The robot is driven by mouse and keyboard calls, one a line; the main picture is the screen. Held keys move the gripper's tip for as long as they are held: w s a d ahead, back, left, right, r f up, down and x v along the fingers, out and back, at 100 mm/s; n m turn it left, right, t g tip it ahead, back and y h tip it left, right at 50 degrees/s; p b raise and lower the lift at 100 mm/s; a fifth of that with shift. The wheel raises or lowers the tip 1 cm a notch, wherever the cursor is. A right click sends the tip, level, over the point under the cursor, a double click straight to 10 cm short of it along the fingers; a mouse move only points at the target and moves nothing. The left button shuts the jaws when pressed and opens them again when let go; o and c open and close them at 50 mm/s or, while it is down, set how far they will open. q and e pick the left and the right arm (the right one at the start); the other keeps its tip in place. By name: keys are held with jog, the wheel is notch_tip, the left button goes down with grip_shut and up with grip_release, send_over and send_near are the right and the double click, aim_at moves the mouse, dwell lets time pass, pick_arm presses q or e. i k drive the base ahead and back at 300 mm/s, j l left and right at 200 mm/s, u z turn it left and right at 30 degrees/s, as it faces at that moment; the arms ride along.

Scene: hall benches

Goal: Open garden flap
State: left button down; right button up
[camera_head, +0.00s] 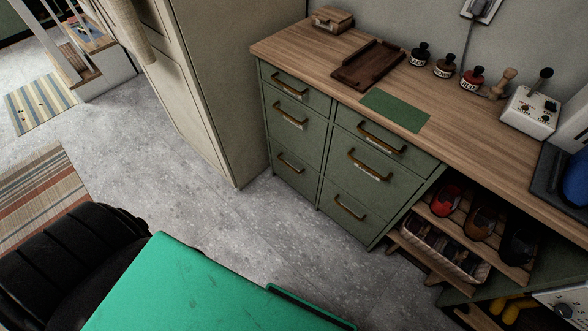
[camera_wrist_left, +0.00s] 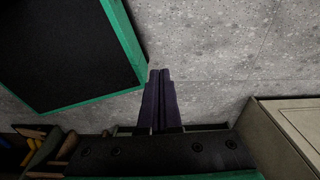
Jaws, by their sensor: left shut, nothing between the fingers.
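I cannot make out a garden flap in either view. My left gripper (camera_wrist_left: 160,101) shows in the left wrist view, with its two dark fingers side by side, shut and empty over the grey speckled floor. It does not show in the head view. My right gripper is in neither view.
A green drawer cabinet (camera_head: 322,158) with a wooden top (camera_head: 452,107) stands beside a tall cream cabinet (camera_head: 210,70). A shoe rack (camera_head: 468,225) is at its right. Striped rugs (camera_head: 40,105) lie left. Speckled floor (camera_head: 250,222) is clear before the drawers.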

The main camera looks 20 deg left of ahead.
aim_at(303, 179)
jog(key=i+j, duration=0.15)
jog(key=j, duration=0.25)
jog(key=i+j+u, duration=0.1)
jog(key=j, duration=0.25)
jog(key=i+j, duration=0.15)
jog(key=j, duration=0.25)
jog(key=u, duration=0.05)
